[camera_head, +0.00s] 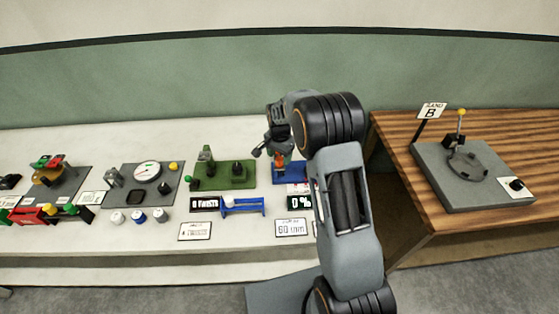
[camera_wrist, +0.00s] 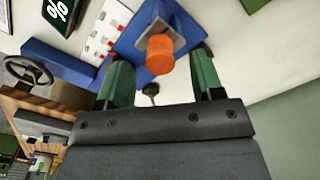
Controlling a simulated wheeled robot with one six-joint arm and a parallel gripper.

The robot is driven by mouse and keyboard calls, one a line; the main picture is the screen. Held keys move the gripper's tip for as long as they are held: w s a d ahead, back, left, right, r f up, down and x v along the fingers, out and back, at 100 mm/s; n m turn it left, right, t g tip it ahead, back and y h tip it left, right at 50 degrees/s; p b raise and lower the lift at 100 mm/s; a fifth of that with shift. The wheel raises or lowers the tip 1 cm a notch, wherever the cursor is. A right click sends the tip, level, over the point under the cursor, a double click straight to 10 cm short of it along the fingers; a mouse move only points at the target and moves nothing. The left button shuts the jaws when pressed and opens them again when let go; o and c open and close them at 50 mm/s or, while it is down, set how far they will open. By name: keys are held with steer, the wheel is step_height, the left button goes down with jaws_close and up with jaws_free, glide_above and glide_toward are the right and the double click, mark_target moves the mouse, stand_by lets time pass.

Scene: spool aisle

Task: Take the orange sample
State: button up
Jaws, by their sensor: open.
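The orange sample (camera_wrist: 160,54) shows in the wrist view as a short orange cylinder against a grey plate on a blue stand (camera_wrist: 128,40). My gripper (camera_wrist: 158,75) is open, with one green finger on each side below the sample in that view. The sample lies just beyond the fingertips, near the line between them; I cannot tell whether anything touches. In the head view my gripper (camera_head: 268,150) is over the white bench, and a bit of the orange sample (camera_head: 279,160) shows beside it. My arm hides part of the blue stand there.
The white bench (camera_head: 150,240) holds a green fixture (camera_head: 226,176), a dial fixture (camera_head: 147,172), a blue rack (camera_head: 243,208) and a 60 mm card (camera_head: 291,228). A wooden table (camera_head: 395,130) with a grey plate (camera_head: 440,165) stands right, past a gap.

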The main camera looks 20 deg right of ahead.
mark_target(279, 166)
steer(key=shift+f, duration=1.4)
steer(key=c, duration=1)
